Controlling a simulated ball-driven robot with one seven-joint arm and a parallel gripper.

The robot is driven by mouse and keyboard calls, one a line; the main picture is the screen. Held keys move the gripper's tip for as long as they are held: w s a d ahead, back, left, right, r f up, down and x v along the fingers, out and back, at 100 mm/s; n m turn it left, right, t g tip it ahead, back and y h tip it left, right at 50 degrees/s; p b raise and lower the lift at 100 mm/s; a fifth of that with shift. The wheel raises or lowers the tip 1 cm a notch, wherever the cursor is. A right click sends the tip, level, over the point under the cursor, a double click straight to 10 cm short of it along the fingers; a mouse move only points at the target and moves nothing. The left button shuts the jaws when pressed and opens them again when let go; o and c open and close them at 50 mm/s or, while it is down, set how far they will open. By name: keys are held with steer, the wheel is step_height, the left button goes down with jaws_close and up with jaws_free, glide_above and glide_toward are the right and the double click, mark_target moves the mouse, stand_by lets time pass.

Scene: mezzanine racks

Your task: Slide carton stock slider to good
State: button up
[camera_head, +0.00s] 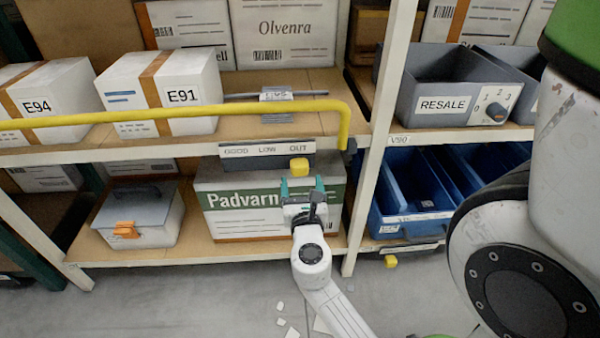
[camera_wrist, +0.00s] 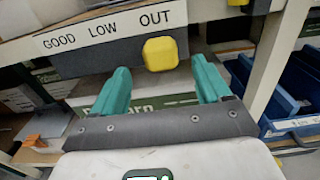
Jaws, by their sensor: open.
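The carton stock slider has a yellow knob (camera_head: 299,167) on a dark track under the shelf edge, below a white label strip (camera_head: 267,149) reading GOOD, LOW, OUT. The knob is at the right end, under OUT. In the wrist view the yellow knob (camera_wrist: 160,54) shows beyond and between my teal fingertips, with GOOD at the left of the strip (camera_wrist: 110,30). My gripper (camera_head: 302,186) is open and empty, just below the knob in the head view. The fingers stand on either side of the knob's line. Whether they reach its depth I cannot tell.
A yellow rail (camera_head: 190,112) runs across the shelf front and bends down right of the slider. A white upright (camera_head: 378,140) stands further right. The Padvarn carton (camera_head: 232,226) is behind my gripper. Grey RESALE bin (camera_head: 437,85) and blue bins (camera_head: 405,190) are right.

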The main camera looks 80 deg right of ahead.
mark_target(300, 171)
steer(key=shift+x, duration=2.65)
steer(key=shift+c, duration=0.2)
